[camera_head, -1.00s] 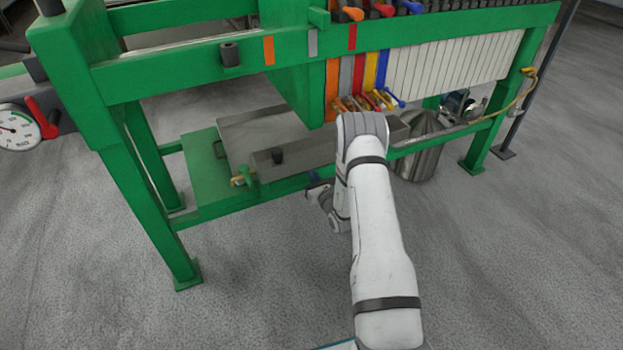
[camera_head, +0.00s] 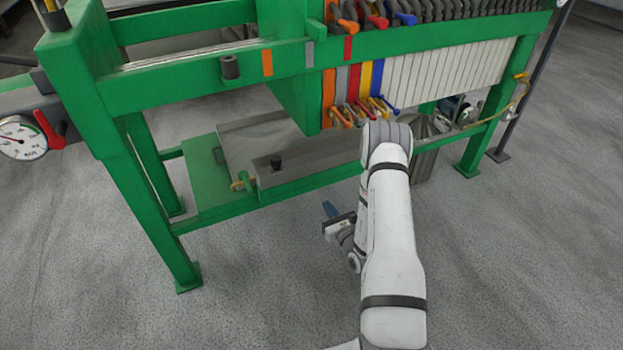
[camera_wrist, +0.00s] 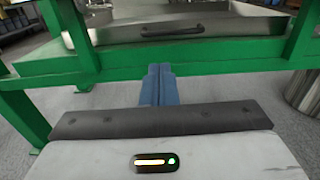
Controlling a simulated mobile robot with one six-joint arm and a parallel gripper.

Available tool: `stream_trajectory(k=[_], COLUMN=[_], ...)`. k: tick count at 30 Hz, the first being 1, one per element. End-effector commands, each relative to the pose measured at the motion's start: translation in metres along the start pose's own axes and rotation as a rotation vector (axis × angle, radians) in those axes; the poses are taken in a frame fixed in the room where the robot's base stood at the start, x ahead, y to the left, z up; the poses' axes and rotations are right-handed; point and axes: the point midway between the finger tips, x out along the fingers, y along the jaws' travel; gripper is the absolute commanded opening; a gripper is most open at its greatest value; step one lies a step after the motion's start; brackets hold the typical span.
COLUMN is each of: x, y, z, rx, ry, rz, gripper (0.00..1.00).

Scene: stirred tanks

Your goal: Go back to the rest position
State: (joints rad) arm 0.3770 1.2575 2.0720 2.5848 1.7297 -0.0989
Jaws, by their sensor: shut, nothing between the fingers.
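My gripper (camera_head: 330,209) shows in the head view to the left of my white arm, low in front of the green frame. In the wrist view its blue fingers (camera_wrist: 159,82) lie together, shut and empty. They point toward the green lower rail (camera_wrist: 210,58) of the frame, and I see no contact with it. Part of the wrist is hidden behind my arm in the head view.
The green filter press frame (camera_head: 190,225) stands ahead, with coloured handles (camera_head: 360,112) and a steel tray (camera_head: 300,150). A steel bucket (camera_head: 424,160) is partly behind my arm. A pressure gauge (camera_head: 22,138) is at the left. The near floor is clear.

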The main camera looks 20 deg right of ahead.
Motion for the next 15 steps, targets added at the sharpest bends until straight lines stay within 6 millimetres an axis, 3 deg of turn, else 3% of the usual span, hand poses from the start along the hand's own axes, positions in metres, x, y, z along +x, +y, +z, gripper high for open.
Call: stream_trajectory(k=[5, 8, 11, 15], x=[-0.001, 0.003, 0.013, 0.023], y=[0.001, 0.007, 0.026, 0.076], z=[0.001, 0.016, 0.057, 0.146], rx=[-0.001, -0.005, -0.016, -0.068], ry=[-0.002, -0.009, -0.030, -0.064], rz=[0.002, 0.035, 0.136, 0.384], gripper=[0.00, 0.00, 0.00, 0.00])
